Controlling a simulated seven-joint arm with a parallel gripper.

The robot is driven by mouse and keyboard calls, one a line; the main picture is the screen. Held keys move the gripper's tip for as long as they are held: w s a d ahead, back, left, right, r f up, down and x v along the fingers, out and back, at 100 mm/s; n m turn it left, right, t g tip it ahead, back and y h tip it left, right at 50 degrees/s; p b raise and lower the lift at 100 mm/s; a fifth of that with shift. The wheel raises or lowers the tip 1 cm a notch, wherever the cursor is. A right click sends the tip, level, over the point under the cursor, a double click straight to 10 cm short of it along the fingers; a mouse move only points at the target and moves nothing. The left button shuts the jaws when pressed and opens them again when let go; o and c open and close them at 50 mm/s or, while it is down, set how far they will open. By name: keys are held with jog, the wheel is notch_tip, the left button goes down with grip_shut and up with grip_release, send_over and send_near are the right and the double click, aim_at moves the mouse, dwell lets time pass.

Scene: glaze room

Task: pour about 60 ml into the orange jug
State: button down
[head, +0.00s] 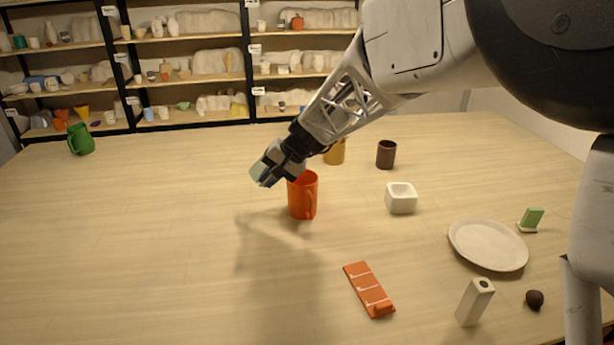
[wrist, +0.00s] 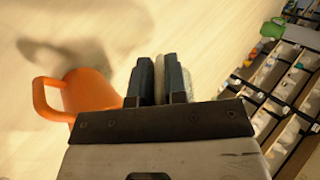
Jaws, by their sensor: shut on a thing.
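The orange jug (head: 303,195) stands upright on the table, with its handle towards the right front in the head view. In the wrist view the orange jug (wrist: 90,92) is left of the fingers, partly cut off by my gripper's body. My gripper (head: 270,169) is above and just left of the jug's rim, reaching down from the upper right. Its dark fingers (wrist: 160,82) are shut on a pale thing (wrist: 160,70), mostly hidden between them. I cannot tell its full shape or tilt, or whether it holds liquid. No stream is visible. The inside of the jug is hidden.
A mustard cup (head: 335,153) and a brown cup (head: 386,154) stand behind the jug. A white square pot (head: 401,205), plate (head: 487,244), orange bar (head: 369,290) and pale block (head: 475,302) lie rightward. A green jug (head: 81,143) stands far left.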

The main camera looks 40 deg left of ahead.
jog(key=shift+a+r, duration=0.1)
jog(key=shift+r, duration=0.05)
jog(key=shift+s+a+f+h, duration=0.1)
jog(key=shift+s+f+h, duration=0.1)
jog(key=shift+h, duration=0.2)
jog(key=s+a+f+t+h, duration=0.2)
jog(key=a+f+t+h, duration=0.2)
jog(key=f+h, duration=0.1)
jog(key=shift+s+f+h, duration=0.15)
jog(key=shift+f+h, duration=0.15)
jog(key=shift+h, duration=0.2)
jog(key=shift+a, duration=0.1)
dwell(0.4)
jog(key=shift+a, duration=0.1)
